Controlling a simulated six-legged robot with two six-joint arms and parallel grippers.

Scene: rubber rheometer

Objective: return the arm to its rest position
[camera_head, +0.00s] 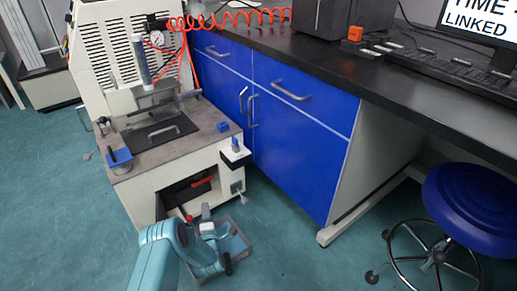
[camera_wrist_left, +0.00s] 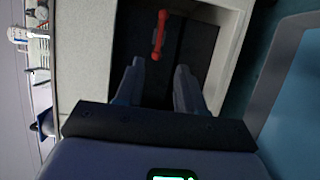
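My left arm (camera_head: 160,255) comes in from the bottom of the head view, in front of the rheometer (camera_head: 150,130). My left gripper (camera_head: 206,213) is low, before the machine's dark lower opening. In the left wrist view its two fingers (camera_wrist_left: 158,82) are apart with nothing visible between them. They point toward the dark opening, where a red handle (camera_wrist_left: 159,36) lies beyond the fingertips. The red handle also shows in the head view (camera_head: 201,182). My right gripper is in neither view.
A grey open bin (camera_head: 240,243) sits on the floor beside and below my left gripper. Blue cabinets (camera_head: 300,140) under a black counter stand to the right. A blue stool (camera_head: 470,205) is at the far right. Green floor is clear at left and bottom centre.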

